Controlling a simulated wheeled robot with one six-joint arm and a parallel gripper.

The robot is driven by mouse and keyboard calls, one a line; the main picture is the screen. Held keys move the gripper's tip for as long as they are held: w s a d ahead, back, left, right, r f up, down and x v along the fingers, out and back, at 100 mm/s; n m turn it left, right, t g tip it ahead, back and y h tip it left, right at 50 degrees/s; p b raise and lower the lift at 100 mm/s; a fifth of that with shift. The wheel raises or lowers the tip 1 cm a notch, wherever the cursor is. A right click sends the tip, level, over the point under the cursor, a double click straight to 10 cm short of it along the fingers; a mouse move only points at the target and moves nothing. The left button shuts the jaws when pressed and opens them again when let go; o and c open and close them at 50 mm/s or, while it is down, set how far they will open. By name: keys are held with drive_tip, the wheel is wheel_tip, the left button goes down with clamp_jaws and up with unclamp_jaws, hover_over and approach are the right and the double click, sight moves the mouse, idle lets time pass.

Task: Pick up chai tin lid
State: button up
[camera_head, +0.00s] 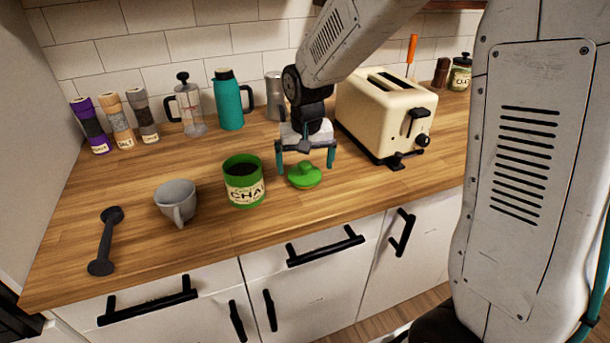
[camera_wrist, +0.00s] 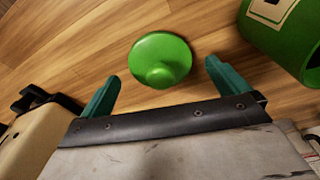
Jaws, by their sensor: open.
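The chai tin lid (camera_head: 305,176) is a round green disc with a knob, lying on the wooden counter to the right of the chai tin (camera_head: 244,184). The tin is green with a cream label, stands upright without its lid and shows dark contents. My gripper (camera_head: 306,168) is open with teal fingers, above and just behind the lid. In the wrist view the lid (camera_wrist: 160,60) lies ahead of the gap between my open fingertips (camera_wrist: 162,72), with its knob toward me. Nothing is between the fingers' pads. The tin (camera_wrist: 286,38) shows at the upper right.
A cream toaster (camera_head: 385,110) stands close on the right of my gripper; its corner also shows in the wrist view (camera_wrist: 28,145). A grey cup (camera_head: 176,201) and a dark tamper-like tool (camera_head: 105,240) are left. A teal jug (camera_head: 229,100) and french press (camera_head: 190,108) stand behind. Counter in front of the lid is clear.

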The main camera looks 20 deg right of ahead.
sight(305, 172)
wheel_tip(305, 172, down, 3)
drive_tip(key=shift+w+r, duration=0.15)
drive_tip(key=shift+r, duration=0.05)
drive_tip(key=c, duration=1)
